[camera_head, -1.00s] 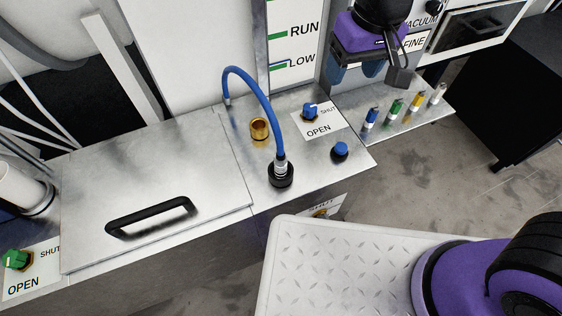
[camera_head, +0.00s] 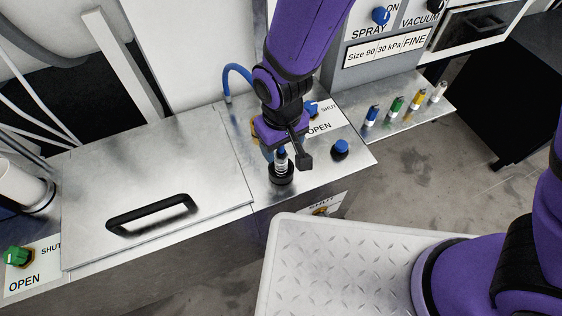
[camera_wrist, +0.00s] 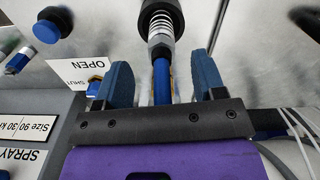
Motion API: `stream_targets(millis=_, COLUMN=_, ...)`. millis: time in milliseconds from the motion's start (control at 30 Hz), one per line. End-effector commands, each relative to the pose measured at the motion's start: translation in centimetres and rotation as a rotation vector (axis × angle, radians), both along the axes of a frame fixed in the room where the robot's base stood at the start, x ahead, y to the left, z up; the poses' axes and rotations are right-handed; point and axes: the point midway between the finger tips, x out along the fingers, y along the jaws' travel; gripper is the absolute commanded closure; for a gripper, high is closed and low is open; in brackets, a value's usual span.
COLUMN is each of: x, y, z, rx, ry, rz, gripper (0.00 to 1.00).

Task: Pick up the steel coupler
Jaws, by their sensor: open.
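The steel coupler (camera_head: 281,168) is a ribbed silver piece on the end of a blue hose (camera_head: 238,73), standing upright in a black round socket (camera_head: 281,178) on the metal deck. My gripper (camera_head: 279,151) is right above and behind it in the head view and hides its top and part of the hose. In the wrist view my gripper (camera_wrist: 162,62) is open, with one blue finger on each side of the hose (camera_wrist: 161,82). The steel coupler (camera_wrist: 161,32) lies just beyond the fingertips there, apart from both fingers.
A blue push knob (camera_head: 340,148) stands right of the socket. A blue valve knob (camera_head: 312,108) with an OPEN/SHUT label is partly behind my arm. A lid with a black handle (camera_head: 150,215) lies left. Several coloured small fittings (camera_head: 397,105) stand on the right shelf.

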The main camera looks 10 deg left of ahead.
Motion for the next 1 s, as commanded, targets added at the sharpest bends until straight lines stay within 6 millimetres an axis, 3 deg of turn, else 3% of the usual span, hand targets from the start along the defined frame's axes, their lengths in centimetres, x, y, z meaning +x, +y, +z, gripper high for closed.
stream_targets(millis=233, x=0.0, y=0.0, z=-1.4, rx=-0.001, ry=0.002, rz=-0.001, gripper=0.37)
stream_targets(millis=600, x=0.0, y=0.3, z=-5.4, rx=-0.001, ry=0.001, rz=-0.001, gripper=0.37)
stream_targets(millis=900, x=0.1, y=0.3, z=-5.7, rx=0.001, ry=-0.001, rz=-0.001, gripper=0.37)
stream_targets(millis=1000, x=0.1, y=0.3, z=-5.7, rx=0.000, ry=0.000, rz=-0.001, gripper=0.60)
